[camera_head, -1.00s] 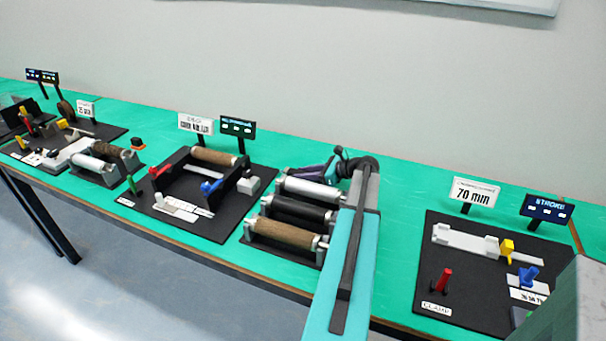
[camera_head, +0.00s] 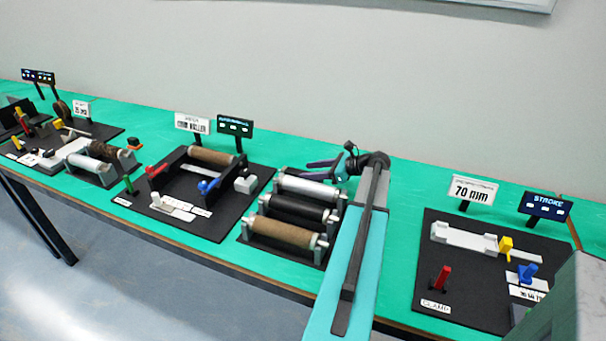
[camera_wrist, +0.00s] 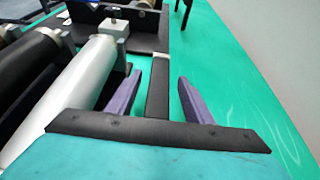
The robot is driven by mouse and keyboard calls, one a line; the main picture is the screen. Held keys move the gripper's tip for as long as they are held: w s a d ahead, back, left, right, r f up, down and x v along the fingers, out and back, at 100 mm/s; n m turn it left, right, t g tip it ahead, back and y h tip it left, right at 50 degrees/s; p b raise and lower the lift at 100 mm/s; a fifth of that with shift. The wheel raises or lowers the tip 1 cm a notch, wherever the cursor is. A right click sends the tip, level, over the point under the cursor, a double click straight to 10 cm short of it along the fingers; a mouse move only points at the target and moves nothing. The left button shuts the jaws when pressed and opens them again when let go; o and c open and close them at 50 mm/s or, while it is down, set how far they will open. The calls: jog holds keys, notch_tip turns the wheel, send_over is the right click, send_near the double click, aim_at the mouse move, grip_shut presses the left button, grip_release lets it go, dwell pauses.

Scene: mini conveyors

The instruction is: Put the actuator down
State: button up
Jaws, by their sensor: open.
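My gripper (camera_head: 308,170) is beside the far end of the roller rack, with its two purple fingers apart. In the wrist view my gripper (camera_wrist: 158,82) shows the fingers spread, with free space on both sides of a dark grey bar (camera_wrist: 158,80). The bar is long and box-like and seems to be the actuator. It looks low, near the green table, but its contact with the table cannot be seen clearly. I cannot make the bar out in the head view.
The roller rack (camera_head: 320,255) stands just left of my arm. A black station board (camera_head: 165,222) with a white block (camera_head: 246,184) lies further left. Another board (camera_head: 465,282) with a 70 mm sign (camera_head: 471,191) lies to the right. Green table (camera_head: 405,200) is clear between.

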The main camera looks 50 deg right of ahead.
jog(key=b+v, duration=0.1)
jog(key=v, duration=0.6)
jog(key=shift+s+d+r, duration=0.1)
jog(key=shift+s+d, duration=0.05)
jog(key=shift+s, duration=0.15)
